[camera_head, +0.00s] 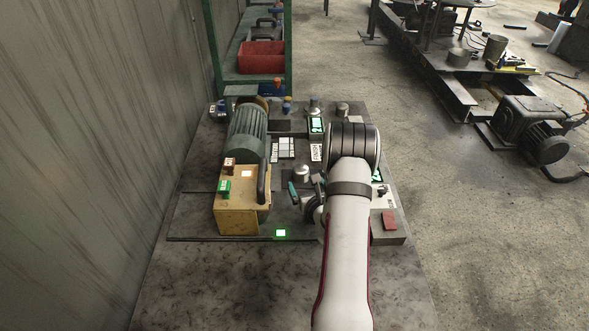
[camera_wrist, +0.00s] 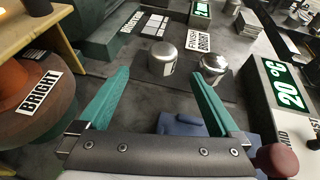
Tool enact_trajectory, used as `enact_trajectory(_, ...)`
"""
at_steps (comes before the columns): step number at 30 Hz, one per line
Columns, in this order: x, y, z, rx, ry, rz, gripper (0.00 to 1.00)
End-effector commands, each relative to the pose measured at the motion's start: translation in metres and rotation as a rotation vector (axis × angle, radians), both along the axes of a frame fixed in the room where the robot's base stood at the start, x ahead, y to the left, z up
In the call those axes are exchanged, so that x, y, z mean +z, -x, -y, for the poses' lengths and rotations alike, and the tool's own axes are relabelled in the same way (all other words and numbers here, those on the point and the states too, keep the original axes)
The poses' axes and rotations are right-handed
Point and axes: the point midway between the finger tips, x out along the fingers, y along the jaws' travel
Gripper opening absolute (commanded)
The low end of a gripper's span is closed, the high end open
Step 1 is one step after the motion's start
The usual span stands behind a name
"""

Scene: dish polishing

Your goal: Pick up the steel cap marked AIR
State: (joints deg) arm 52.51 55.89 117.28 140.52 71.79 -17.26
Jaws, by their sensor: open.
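Two steel caps stand upright on the dark bench in the wrist view: a dull brushed one (camera_wrist: 162,60) and, just right of it, a shiny rounded one (camera_wrist: 214,68). I cannot read AIR on either. A steel cap also shows in the head view (camera_head: 302,173), beside my arm. My gripper (camera_wrist: 158,73) has two green fingers spread wide, with nothing between them. The brushed cap appears just beyond the fingertips, apart from them; the shiny cap is by the right tip. In the head view my arm hides most of the gripper.
A round brown pad labelled BRIGHT (camera_wrist: 40,92) is close at left. A block reading 20 °C (camera_wrist: 288,85) stands at right. A FINISH BRIGHT label (camera_wrist: 198,41) lies behind the caps. A motor (camera_head: 247,132) and yellow box (camera_head: 240,205) fill the bench's left side.

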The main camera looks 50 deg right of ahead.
Motion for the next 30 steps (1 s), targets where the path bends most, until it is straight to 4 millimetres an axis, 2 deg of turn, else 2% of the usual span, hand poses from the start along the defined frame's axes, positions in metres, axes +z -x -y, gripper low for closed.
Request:
enact_trajectory(3,-0.013,-0.026,0.016,0.004,0.003,0.0,0.99)
enact_trajectory(6,-0.02,-0.043,0.028,0.005,0.003,0.0,0.99)
enact_trajectory(13,-0.03,-0.062,0.041,0.006,0.003,-0.001,0.99)
enact_trajectory(18,-0.04,-0.084,0.064,0.006,0.004,0.0,0.99)
enact_trajectory(21,-0.045,-0.095,0.07,0.007,0.002,-0.001,0.99)
enact_trajectory(28,-0.046,-0.098,0.072,0.005,0.002,0.0,0.99)
enact_trajectory(29,-0.046,-0.098,0.072,0.005,0.002,0.0,0.97)
enact_trajectory(30,-0.046,-0.098,0.072,0.005,0.002,0.0,0.9)
